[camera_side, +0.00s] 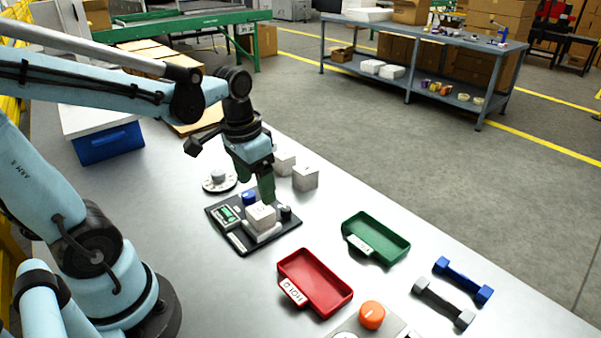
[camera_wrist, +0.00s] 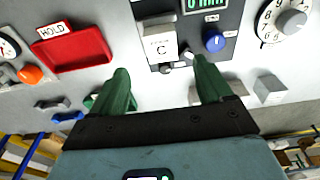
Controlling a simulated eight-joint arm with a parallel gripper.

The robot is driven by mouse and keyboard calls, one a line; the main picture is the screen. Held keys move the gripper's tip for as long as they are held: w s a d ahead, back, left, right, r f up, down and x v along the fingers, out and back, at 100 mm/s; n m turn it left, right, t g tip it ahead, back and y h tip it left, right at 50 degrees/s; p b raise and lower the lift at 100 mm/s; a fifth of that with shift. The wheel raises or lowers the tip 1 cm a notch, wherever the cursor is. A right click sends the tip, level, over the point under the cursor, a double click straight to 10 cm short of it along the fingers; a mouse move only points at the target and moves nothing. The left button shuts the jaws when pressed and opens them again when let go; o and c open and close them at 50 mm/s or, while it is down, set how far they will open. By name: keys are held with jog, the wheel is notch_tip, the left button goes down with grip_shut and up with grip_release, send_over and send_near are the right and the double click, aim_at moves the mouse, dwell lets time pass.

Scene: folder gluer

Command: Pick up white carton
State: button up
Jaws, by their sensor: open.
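A white carton (camera_side: 261,215) stands on the black scale-like device (camera_side: 226,234); in the wrist view this carton (camera_wrist: 160,44) shows a letter C. My gripper (camera_side: 266,190) is just above and behind it in the side view, with green fingers pointing down. In the wrist view my gripper (camera_wrist: 164,82) has its fingers spread wide, with nothing between the tips; the carton lies beyond them, apart. Two more white cartons stand on the table behind, one (camera_side: 305,177) to the right and one (camera_side: 284,163) partly behind my gripper.
A red tray (camera_side: 330,300) marked HOLD and a green tray (camera_side: 385,248) lie to the right. Blue and grey bars (camera_side: 462,280) and an orange knob (camera_side: 372,315) lie near the front right.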

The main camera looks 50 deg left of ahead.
aim_at(260, 209)
jog(key=shift+w+a+f, duration=0.1)
jog(key=shift+w+f, duration=0.1)
jog(key=shift+f, duration=1.85)
jog(key=shift+w+a+f, duration=0.1)
jog(key=shift+w+f, duration=0.05)
jog(key=shift+f, duration=1.85)
jog(key=shift+c, duration=0.2)
jog(key=c, duration=1.1)
jog(key=shift+o, duration=0.2)
jog(key=shift+r, duration=0.2)
